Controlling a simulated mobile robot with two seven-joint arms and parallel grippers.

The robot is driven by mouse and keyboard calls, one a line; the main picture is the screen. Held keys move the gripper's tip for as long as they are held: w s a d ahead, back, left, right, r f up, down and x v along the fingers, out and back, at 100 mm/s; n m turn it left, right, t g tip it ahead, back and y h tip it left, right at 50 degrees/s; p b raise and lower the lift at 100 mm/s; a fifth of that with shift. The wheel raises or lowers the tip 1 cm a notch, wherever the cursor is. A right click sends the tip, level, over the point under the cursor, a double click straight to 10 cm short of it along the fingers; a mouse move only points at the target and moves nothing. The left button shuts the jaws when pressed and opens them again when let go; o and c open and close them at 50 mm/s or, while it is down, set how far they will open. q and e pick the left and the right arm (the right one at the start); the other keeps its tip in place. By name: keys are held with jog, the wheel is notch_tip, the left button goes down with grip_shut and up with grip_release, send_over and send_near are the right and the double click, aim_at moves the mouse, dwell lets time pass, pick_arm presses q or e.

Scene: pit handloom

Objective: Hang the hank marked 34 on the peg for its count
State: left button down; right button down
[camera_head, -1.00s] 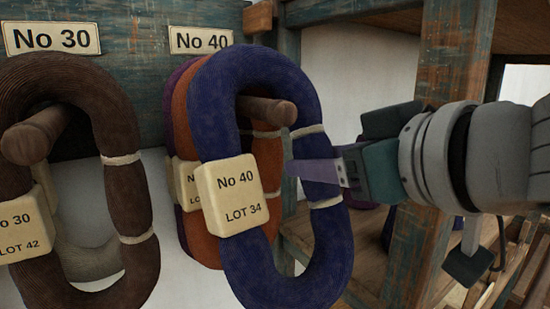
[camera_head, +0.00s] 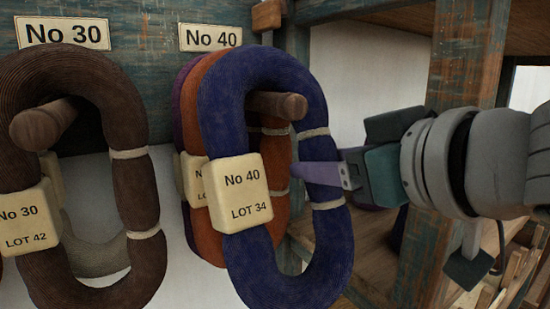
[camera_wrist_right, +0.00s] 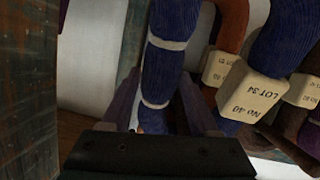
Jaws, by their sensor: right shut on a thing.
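The blue hank (camera_head: 327,253) carries a tag (camera_head: 240,192) reading No 40, LOT 34. It hangs around the wooden peg (camera_head: 277,104) under the No 40 sign (camera_head: 211,38), in front of an orange hank (camera_head: 206,237) and a purple one. The peg's end sticks out through the hank's loop. My right gripper (camera_head: 310,174) is shut on the hank's right side, between two pale ties. In the right wrist view the fingers (camera_wrist_right: 155,105) sit either side of the blue strand (camera_wrist_right: 156,75). My left gripper is not in view.
A brown hank (camera_head: 137,200) tagged No 30, LOT 42 hangs on the left peg (camera_head: 42,126) under the No 30 sign (camera_head: 64,33). A weathered wooden post (camera_head: 462,75) and shelf stand behind my right arm.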

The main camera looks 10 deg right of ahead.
jog(key=shift+c, duration=2.4)
grip_release()
jog(key=shift+s+f, duration=0.15)
jog(key=shift+f, duration=0.35)
jog(key=o, duration=0.4)
jog(key=shift+r, duration=0.2)
jog(key=b+v, duration=0.1)
jog(key=v, duration=0.2)
jog(key=shift+s+d+b, duration=0.15)
jog(key=shift+s+b, duration=0.2)
jog(key=shift+s, duration=0.05)
jog(key=shift+p+v, duration=3.05)
jog(key=shift+p, duration=0.25)
jog(key=s+d+f+m+g+h, duration=0.25)
jog(key=s+f+g, duration=0.85)
jog(key=s+f, duration=0.55)
jog(key=shift+h, duration=0.25)
jog(key=r+p, duration=1.2)
jog(key=r, duration=0.1)
jog(key=shift+w+p, duration=0.35)
